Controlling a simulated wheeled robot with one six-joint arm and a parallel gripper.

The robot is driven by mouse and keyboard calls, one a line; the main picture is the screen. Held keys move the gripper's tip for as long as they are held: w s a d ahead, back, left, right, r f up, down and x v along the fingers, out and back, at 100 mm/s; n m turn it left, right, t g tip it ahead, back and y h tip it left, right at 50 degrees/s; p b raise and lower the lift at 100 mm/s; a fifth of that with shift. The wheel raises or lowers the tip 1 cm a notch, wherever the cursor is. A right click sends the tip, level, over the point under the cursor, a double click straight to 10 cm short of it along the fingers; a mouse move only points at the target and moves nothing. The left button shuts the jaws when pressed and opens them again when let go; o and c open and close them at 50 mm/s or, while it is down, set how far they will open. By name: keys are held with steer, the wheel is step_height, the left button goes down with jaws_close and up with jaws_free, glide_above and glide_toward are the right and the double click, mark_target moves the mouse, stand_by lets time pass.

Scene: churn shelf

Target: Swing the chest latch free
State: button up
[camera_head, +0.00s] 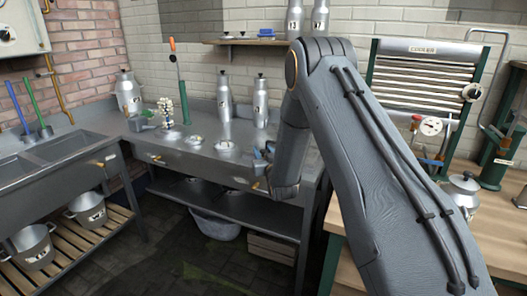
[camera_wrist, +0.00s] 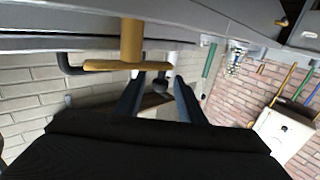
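A brass latch-like piece (camera_wrist: 128,64), a thick post with a crossbar, shows at upper left of the wrist view, under a grey metal edge. It looks like the latch. A small brass piece on the counter front (camera_head: 258,185) shows in the head view; I cannot tell whether it is the same one. My gripper (camera_wrist: 158,100) has its two dark fingers spread, with the crossbar just beyond their tips and slightly left. I see nothing held between them. In the head view my gripper (camera_head: 262,160) is at the counter's front edge, partly hidden by my arm.
The steel counter (camera_head: 190,152) carries metal churns (camera_head: 224,100) and small lidded items. A sink (camera_head: 60,150) stands at left. A wooden bench (camera_head: 345,235) is at right. A lower shelf (camera_head: 230,200) runs under the counter. Dark floor before the counter is clear.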

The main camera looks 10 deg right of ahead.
jaws_close()
steer(key=shift+w+f+m+h+b, duration=0.1)
steer(key=shift+w+m+h+b, duration=0.25)
steer(key=shift+m+h+b, duration=0.6)
steer(key=shift+w+d+m+g+h+b, duration=0.15)
steer(key=shift+m+h+b, duration=0.25)
steer(key=shift+h, duration=0.5)
steer(key=shift+w+d+m+g+h+b, duration=0.15)
steer(key=shift+m+h+b, duration=0.15)
steer(key=shift+h, duration=0.55)
jaws_free()
